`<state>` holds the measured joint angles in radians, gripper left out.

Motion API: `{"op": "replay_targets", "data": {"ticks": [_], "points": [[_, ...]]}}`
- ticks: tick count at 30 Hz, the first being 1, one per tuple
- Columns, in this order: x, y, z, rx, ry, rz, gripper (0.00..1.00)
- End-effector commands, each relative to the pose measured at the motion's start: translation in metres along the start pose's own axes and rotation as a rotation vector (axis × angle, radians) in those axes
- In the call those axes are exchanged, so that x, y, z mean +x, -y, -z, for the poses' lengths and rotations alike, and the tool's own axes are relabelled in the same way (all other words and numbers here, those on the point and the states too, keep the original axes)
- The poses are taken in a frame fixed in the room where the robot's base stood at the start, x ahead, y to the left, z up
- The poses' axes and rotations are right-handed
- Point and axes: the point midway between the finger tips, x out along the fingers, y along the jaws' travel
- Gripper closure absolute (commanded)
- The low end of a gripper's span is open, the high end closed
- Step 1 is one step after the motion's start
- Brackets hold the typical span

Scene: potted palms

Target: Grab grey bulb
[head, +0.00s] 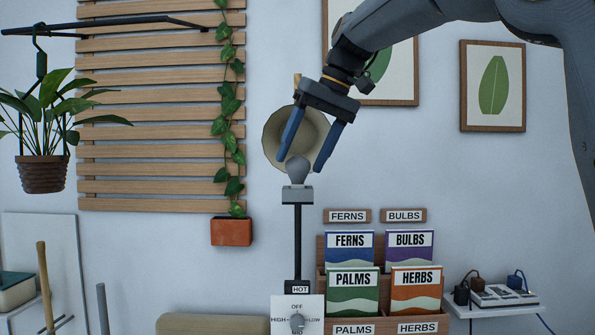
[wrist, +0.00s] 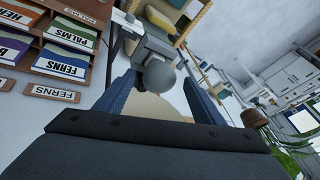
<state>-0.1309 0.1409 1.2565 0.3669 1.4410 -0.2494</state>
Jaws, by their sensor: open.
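The grey bulb (head: 298,169) sits upright in a socket (head: 297,195) on top of a thin black post in the head view. A cream lamp shade (head: 275,140) is behind it. My gripper (head: 302,164) comes down from the upper right, open, with one blue finger on each side of the bulb in the picture. In the wrist view the bulb (wrist: 159,75) shows between the two spread fingers of my gripper (wrist: 158,85), near their tips. I cannot tell whether either finger touches it.
Below the post is a dial panel (head: 297,315) marked HIGH, OFF, LOW, with a HOT label. A rack of seed packets (head: 352,292) stands at the right. A terracotta planter (head: 231,232) with a trailing vine hangs at the left. A power strip (head: 502,295) lies on a shelf at the far right.

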Motion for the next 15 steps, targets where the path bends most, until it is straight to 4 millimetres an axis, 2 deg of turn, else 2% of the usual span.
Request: {"op": "replay_targets", "data": {"ticks": [4, 11, 15], "points": [[0.0125, 0.0005, -0.0003, -0.001, 0.0, 0.0, 0.37], [0.0145, -0.0001, -0.0003, -0.001, 0.0, -0.001, 0.37], [0.0144, -0.0002, -0.0003, 0.0, 0.0, -0.001, 0.58]]}}
